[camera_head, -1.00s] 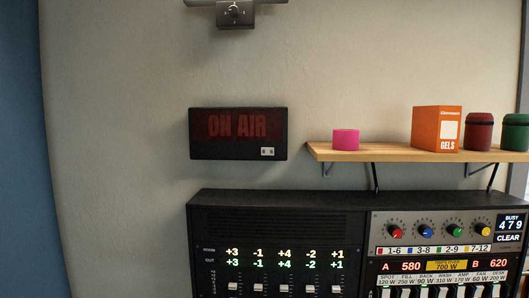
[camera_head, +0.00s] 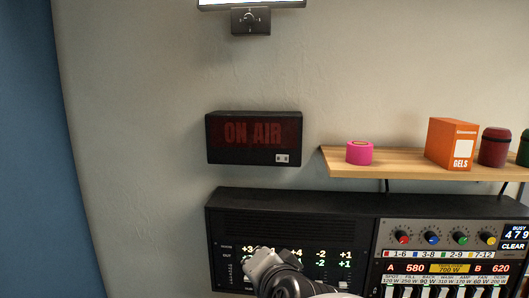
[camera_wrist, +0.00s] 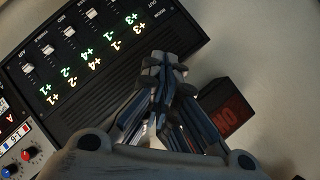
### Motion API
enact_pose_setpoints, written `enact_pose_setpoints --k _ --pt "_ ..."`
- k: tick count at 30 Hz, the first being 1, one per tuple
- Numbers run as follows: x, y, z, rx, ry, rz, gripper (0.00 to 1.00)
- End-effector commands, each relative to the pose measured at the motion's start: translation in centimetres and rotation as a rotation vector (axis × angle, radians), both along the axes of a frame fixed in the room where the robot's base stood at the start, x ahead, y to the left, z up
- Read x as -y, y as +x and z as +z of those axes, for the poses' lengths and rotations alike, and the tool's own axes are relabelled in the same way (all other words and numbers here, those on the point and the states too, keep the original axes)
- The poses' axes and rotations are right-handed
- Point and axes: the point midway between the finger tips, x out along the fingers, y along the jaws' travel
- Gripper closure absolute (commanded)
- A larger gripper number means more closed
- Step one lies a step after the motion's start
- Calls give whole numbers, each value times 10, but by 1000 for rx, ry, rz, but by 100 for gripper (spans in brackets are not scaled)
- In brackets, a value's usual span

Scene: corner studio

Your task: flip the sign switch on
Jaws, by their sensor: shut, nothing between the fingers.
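The ON AIR sign (camera_head: 253,136) is a dark box on the wall with dim red letters, looking unlit. A small white switch (camera_head: 282,158) sits at the lower right of its front; its position is too small to tell. My gripper (camera_head: 260,256) is below the sign, in front of the fader console, with its fingers together and empty. In the wrist view my gripper (camera_wrist: 164,66) points over the dark console, and part of the sign (camera_wrist: 228,115) shows right of the fingers. The switch is not visible there.
The fader console (camera_head: 290,205) stands below the sign, with a lamp control panel (camera_head: 450,225) to its right. A wooden shelf (camera_head: 400,168) right of the sign holds pink tape (camera_head: 359,152), an orange gels box (camera_head: 451,144) and canisters (camera_head: 494,147). A bracket (camera_head: 250,21) hangs above.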

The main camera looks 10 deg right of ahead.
Motion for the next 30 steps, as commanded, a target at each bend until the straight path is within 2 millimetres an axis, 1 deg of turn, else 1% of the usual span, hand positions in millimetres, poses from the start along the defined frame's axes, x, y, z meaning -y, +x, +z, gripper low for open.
enact_pose_setpoints --k 1,3,6,9,12,15,18,30 --pt "2 17 25 42 65 -64 100" --pt "10 38 48 114 158 -163 100" --pt "25 60 77 220 276 -302 100" --pt "40 73 99 317 370 -425 100" --pt "53 79 115 401 434 -520 100" --pt "63 81 124 463 474 -583 100" --pt "69 81 128 499 495 -618 100" --pt "71 81 129 516 501 -632 100"
